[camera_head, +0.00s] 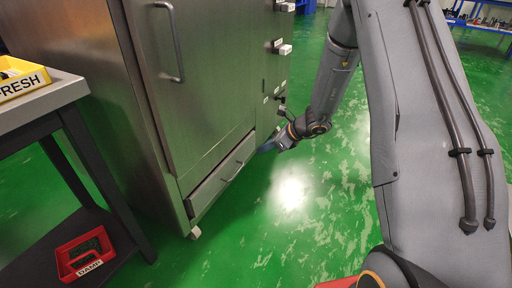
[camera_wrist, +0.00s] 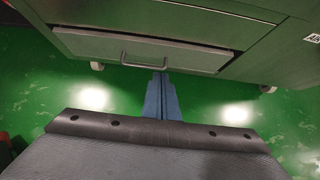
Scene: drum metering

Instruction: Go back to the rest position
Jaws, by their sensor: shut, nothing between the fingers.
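My gripper (camera_wrist: 161,98) is in the wrist view, with its two blue fingers together and nothing between them. In the head view my gripper (camera_head: 267,147) is small and partly hidden, low beside the front of a steel cabinet (camera_head: 190,80). Its fingertips point toward the cabinet's bottom drawer (camera_head: 223,176), which also shows in the wrist view (camera_wrist: 140,52) with a bar handle (camera_wrist: 150,64). In the wrist view the fingertips appear just below the drawer front, close to the handle's right end. I cannot tell whether they touch it.
A grey table (camera_head: 50,105) at the left holds a yellow bin (camera_head: 22,84) labelled FRESH. A red bin (camera_head: 85,255) labelled DAMP is on its lower shelf. The cabinet stands on casters (camera_head: 195,233). Green floor (camera_head: 270,235) lies open before it. Blue shelving (camera_head: 480,24) stands far back.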

